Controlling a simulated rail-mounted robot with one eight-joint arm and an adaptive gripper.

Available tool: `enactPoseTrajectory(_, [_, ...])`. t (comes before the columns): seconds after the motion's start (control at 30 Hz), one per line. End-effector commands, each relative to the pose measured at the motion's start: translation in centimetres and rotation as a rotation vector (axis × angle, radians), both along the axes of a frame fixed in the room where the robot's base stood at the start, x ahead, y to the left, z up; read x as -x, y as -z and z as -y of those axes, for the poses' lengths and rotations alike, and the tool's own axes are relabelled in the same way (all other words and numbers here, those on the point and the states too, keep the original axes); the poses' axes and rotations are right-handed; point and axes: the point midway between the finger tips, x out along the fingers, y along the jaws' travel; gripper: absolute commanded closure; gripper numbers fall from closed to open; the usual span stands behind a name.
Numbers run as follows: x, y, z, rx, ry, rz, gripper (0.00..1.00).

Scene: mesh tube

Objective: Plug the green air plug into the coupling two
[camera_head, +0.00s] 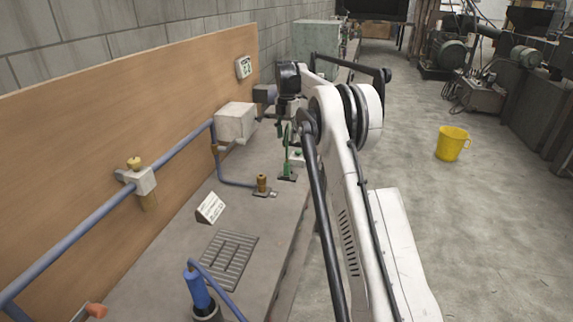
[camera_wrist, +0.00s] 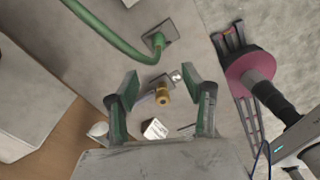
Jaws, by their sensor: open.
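My gripper (camera_wrist: 159,82) is open, with its green-padded fingers apart. In the wrist view a brass fitting (camera_wrist: 162,95) with a small silver end appears between the fingers; it seems to lie beyond them on the bench, with no contact visible. In the head view the brass fitting (camera_head: 262,184) stands on the bench at the end of a blue pipe. A green hose (camera_wrist: 112,38) curves down to a dark base plate (camera_wrist: 160,37) above the fitting in the wrist view. The hose (camera_head: 287,150) shows below my gripper in the head view. I cannot tell which part is the plug or coupling two.
A white label card (camera_head: 211,207) and a dark grate (camera_head: 229,258) are on the bench (camera_head: 165,270). A blue cylinder (camera_head: 198,290) stands in front. A yellow bucket (camera_head: 452,143) is on the floor.

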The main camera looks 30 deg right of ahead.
Motion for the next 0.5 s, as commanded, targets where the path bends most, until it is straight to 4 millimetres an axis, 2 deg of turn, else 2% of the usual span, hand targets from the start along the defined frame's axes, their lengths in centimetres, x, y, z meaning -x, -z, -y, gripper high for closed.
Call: enactPoseTrajectory(0.5, [-0.13, 0.87, 0.16, -0.001, -0.012, -0.004, 0.56])
